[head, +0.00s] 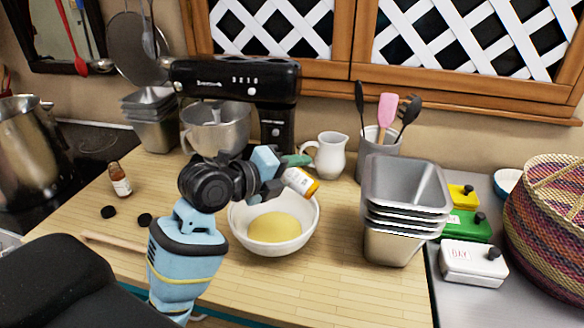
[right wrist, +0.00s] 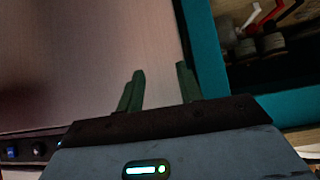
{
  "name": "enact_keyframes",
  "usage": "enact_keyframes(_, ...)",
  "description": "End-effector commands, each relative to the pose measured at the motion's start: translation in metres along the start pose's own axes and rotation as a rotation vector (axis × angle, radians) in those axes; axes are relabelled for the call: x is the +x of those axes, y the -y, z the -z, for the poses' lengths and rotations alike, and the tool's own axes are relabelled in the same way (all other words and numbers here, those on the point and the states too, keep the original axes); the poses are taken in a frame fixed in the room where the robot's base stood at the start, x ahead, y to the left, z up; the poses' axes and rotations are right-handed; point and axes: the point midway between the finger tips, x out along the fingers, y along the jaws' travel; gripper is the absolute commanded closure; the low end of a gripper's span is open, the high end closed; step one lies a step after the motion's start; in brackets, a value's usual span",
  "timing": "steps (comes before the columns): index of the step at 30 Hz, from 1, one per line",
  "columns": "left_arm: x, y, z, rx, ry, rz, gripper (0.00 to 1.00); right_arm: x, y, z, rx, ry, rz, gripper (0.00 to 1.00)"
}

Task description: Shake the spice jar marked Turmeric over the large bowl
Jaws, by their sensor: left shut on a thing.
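My left gripper (head: 288,164) is shut on a small jar (head: 301,182) with a white label and orange-yellow contents. The jar is tilted, above the right part of the large white bowl (head: 306,232). The label's writing is too small to read. The bowl stands on the wooden counter and holds something yellow (head: 274,227). Another small jar (head: 119,179), reddish brown with a white label, stands at the left. My right gripper (right wrist: 160,90) shows in the right wrist view with its two green fingers apart and nothing between them.
A stand mixer (head: 236,80) and a white jug (head: 331,155) stand behind the bowl. Stacked metal tins (head: 407,186) stand right of it. Two black caps (head: 145,220) and a wooden stick (head: 112,243) lie at the left. The counter front right of the bowl is clear.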

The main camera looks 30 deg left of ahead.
Motion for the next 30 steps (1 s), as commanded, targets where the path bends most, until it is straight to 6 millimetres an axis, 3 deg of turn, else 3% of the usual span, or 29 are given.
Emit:
enact_keyframes(9, 0.005, -0.012, 0.006, -0.412, -0.067, 0.161, 0.90, 0.000, 0.003, -0.022, 0.008, 0.043, 0.006, 0.64)
enact_keyframes(15, 0.006, -0.012, 0.008, -0.583, -0.094, 0.236, 0.90, 0.000, 0.006, -0.031, 0.013, 0.061, 0.011, 0.64)
enact_keyframes(30, 0.005, -0.009, 0.009, -0.696, -0.114, 0.290, 0.90, 0.000, 0.010, -0.035, 0.027, 0.068, 0.014, 0.64)
